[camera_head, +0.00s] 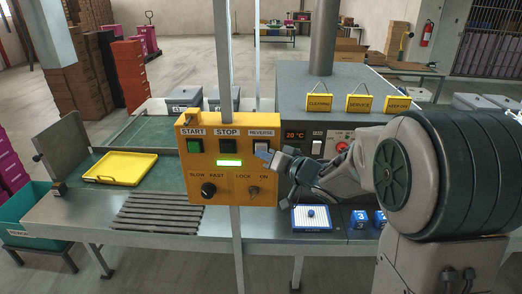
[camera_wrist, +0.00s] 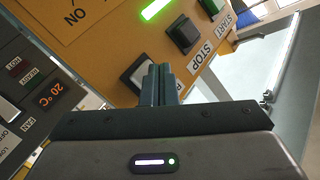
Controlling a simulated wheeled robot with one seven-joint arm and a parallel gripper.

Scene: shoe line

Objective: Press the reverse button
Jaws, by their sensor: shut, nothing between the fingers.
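A yellow control box (camera_head: 213,187) is mounted on a grey post, with START, STOP and REVERSE labels along its top. The white reverse button (camera_head: 261,145) sits under the REVERSE label at the box's right. My gripper (camera_head: 264,153) is shut and empty, its fingertips right at that button and covering its lower part. In the wrist view the shut fingers (camera_wrist: 160,82) overlap the pale reverse button (camera_wrist: 134,74), which shows partly behind them. Whether they touch it I cannot tell. The black stop button (camera_wrist: 184,36) is beside it.
The green start button (camera_head: 194,146), a dark speed knob (camera_head: 208,190) and a lock key switch (camera_head: 253,191) share the box. A grey oven with a display (camera_head: 295,135) stands behind. A yellow tray (camera_head: 120,167) lies at the left.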

